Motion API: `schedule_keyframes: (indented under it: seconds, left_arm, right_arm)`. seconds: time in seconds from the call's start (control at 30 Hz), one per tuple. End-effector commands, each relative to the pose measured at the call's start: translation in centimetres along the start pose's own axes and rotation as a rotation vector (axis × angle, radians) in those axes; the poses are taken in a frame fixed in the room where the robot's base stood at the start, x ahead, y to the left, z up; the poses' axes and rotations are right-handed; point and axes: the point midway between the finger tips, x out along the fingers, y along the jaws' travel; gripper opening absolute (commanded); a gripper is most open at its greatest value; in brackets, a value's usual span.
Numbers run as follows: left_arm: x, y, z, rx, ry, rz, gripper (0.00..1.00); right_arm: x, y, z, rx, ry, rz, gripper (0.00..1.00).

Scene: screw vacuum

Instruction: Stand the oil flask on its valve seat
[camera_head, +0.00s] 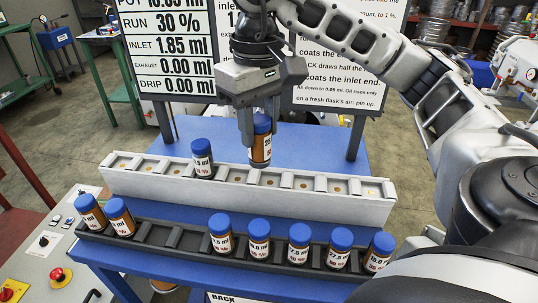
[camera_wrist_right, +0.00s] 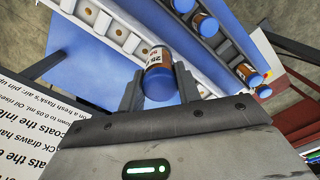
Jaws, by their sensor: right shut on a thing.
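My right gripper (camera_head: 258,124) points down and is shut on a brown oil flask (camera_head: 261,151) with a blue cap and a white label. The flask is upright over the pale valve rail (camera_head: 250,199), right of one flask (camera_head: 202,160) standing in that rail. Its base is close to the rail's seats; I cannot tell whether it touches. The right wrist view shows the held flask (camera_wrist_right: 158,60) between the two fingers, its cap towards the camera. Open seats with brass-coloured centres show along the rail. My left gripper is not in view.
A black rack (camera_head: 170,238) in front of the rail holds several similar flasks, with a gap left of its middle. Sign boards (camera_head: 165,60) stand behind the blue table (camera_head: 310,145). A control panel (camera_head: 48,243) with red buttons is at the left.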

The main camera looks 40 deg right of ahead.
Motion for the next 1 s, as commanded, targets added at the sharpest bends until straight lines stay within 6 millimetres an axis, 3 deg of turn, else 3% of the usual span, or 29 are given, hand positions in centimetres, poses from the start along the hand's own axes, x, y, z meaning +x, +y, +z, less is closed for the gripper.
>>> schedule_keyframes:
  seconds: [0.03, 0.07, 0.23, 0.43, 0.6, 1.0]
  left_arm:
    - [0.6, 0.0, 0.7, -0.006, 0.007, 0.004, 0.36]
    - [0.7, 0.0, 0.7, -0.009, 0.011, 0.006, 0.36]
    - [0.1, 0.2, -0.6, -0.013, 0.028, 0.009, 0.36]
    - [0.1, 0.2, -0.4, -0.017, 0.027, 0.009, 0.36]
    - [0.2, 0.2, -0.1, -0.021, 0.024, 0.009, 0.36]
    - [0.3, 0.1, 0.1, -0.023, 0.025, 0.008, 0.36]
  right_arm:
    - [2.0, 0.7, -0.2, 0.003, -0.008, -0.002, 0.1]
    - [2.5, 1.1, -0.4, 0.001, -0.008, -0.001, 0.1]
    - [4.1, 2.9, -1.1, 0.001, -0.004, 0.001, 0.1]
    - [5.4, 3.9, -1.6, 0.0, -0.002, 0.0, 0.1]
    - [7.9, 4.1, -1.6, -0.003, -0.004, 0.001, 0.1]
    - [8.8, 4.0, -1.7, -0.003, -0.001, 0.0, 0.1]
